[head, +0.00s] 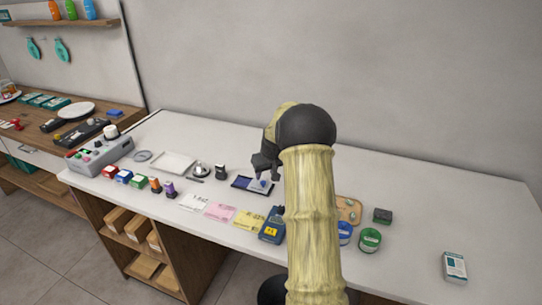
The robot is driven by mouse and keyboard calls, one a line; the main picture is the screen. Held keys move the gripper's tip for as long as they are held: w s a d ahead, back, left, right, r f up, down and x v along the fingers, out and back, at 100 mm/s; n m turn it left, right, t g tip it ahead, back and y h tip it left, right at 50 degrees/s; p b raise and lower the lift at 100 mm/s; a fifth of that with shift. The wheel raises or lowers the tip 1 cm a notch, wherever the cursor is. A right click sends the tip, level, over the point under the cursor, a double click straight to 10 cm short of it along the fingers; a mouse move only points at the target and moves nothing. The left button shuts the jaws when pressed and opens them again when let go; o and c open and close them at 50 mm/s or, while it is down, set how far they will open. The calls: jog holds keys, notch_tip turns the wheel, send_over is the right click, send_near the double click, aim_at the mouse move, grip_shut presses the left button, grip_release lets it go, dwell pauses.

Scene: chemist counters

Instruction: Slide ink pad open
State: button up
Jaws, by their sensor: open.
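The ink pad (240,182) is a small flat dark-blue item on the white counter, right of the middle of its left half. A pale grey plate (255,188) with a small blue part on it covers or overlaps its right side; how the two parts join is too small to tell. My gripper (263,174) is open and points down just above the right end of the pad. I cannot tell whether its fingers touch it. My arm hides the counter just right of the pad.
Pink and yellow paper slips (219,212) and a blue device (272,226) lie in front. A dark stamp-like item (221,172) and a white tray (173,163) stand left. Green-lidded (370,239) and blue round containers are right of my arm. The back right counter is clear.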

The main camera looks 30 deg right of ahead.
jog(key=v, duration=1.2)
jog(key=shift+r+b, duration=0.25)
jog(key=shift+b, duration=0.15)
jog(key=s+a+g+p, duration=0.1)
jog(key=s+a+p, duration=0.1)
jog(key=s+a, duration=0.35)
jog(key=s+a+p, duration=0.1)
jog(key=s+a, duration=0.2)
jog(key=a, duration=0.5)
jog(key=s+a+f+p, duration=0.1)
jog(key=s+a, duration=0.4)
jog(key=s, duration=0.3)
jog(key=s+a+f+n+g+p, duration=0.1)
jog(key=s+a+p, duration=0.1)
jog(key=s+a, duration=0.3)
jog(key=s, duration=0.3)
jog(key=shift+s+a+y, duration=0.15)
jog(key=shift+a+y, duration=0.15)
jog(key=shift+a, duration=0.05)
